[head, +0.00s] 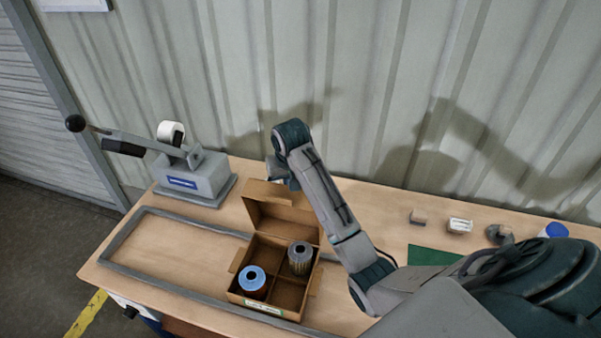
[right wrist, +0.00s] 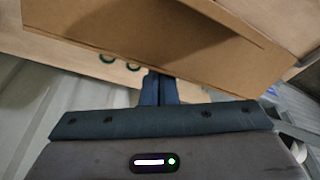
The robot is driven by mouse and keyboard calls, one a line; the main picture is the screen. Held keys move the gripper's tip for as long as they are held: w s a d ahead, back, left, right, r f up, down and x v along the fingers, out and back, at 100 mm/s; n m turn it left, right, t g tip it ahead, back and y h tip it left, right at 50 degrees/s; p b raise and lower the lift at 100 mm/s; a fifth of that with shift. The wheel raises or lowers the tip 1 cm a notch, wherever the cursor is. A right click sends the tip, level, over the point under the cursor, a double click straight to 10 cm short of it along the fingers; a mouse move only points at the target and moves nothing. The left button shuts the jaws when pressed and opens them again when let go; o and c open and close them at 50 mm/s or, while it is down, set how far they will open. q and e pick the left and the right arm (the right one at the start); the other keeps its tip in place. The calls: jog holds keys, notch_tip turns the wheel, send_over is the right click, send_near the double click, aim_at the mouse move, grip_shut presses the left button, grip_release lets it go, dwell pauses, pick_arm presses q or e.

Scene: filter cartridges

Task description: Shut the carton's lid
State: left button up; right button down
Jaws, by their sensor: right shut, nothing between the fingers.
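The brown carton (head: 238,298) stands on the table with its lid (head: 283,213) open, raised at the far side. Two cartridges stand upright in its divided inside: a blue-topped one (head: 252,279) in the front left compartment and a grey one (head: 300,258) in the back right. The other two compartments look empty. My right gripper (right wrist: 158,88) is shut and empty, at the lid's far side. In the right wrist view the lid (right wrist: 170,35) spans the top, close to the fingertips; I cannot tell whether they touch. My left gripper is not in view.
A grey lever press (head: 190,178) with a white roll stands at the back left. A grey frame (head: 150,280) lies around the carton's area. A green mat (head: 430,256) and several small objects, including a white-labelled block (head: 460,226), lie at the right. A corrugated wall stands behind.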

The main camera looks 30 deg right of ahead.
aim_at(284, 191)
jog(key=shift+s+a+r, duration=0.15)
jog(key=shift+s+a, duration=0.7)
jog(key=shift+a, duration=0.15)
jog(key=shift+s+a, duration=0.45)
jog(key=shift+a, duration=0.1)
dwell(0.7)
